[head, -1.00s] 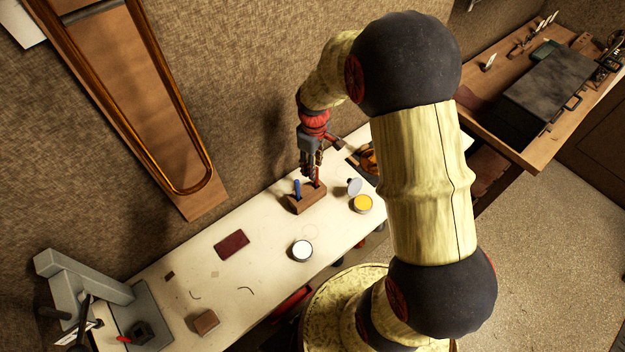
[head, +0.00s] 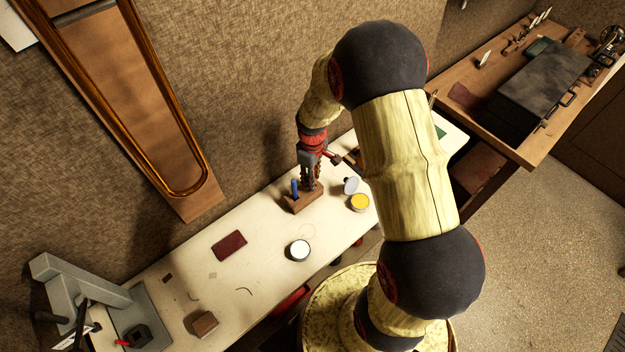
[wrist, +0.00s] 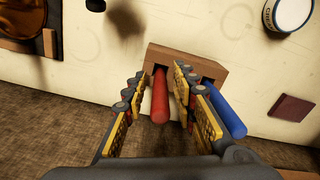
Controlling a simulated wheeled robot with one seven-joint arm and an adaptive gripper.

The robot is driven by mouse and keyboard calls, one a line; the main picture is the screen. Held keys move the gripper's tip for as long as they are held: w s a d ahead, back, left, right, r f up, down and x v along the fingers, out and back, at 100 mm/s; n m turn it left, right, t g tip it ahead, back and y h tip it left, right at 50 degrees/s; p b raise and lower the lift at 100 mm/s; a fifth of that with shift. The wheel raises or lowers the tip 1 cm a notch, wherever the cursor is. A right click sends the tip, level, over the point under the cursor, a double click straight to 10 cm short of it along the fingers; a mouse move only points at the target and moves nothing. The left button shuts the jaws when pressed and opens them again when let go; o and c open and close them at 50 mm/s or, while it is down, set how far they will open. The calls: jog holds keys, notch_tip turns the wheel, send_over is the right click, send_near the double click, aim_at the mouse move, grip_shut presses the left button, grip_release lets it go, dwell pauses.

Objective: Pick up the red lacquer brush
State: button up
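The red lacquer brush (wrist: 160,98) stands in a wooden block (wrist: 190,58), its red handle pointing up toward the wrist camera. My gripper (wrist: 156,85) is open, with one finger on each side of the red handle. A gap shows between the handle and the left finger; the right finger is closer to it. A blue-handled brush (wrist: 222,108) stands in the same block, just outside the right finger. In the head view my gripper (head: 310,187) is down over the block (head: 304,204) and hides the red handle, while the blue handle (head: 295,188) shows beside it.
A tin with yellow contents (head: 360,203) and a tilted lid (head: 351,185) stand right of the block. A white tin (head: 299,250) and a dark red pad (head: 229,245) lie nearer on the bench. The wall is close behind the block.

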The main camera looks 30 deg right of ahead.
jog(key=c, duration=0.6)
grip_shut()
notch_tip(320, 180, up, 10)
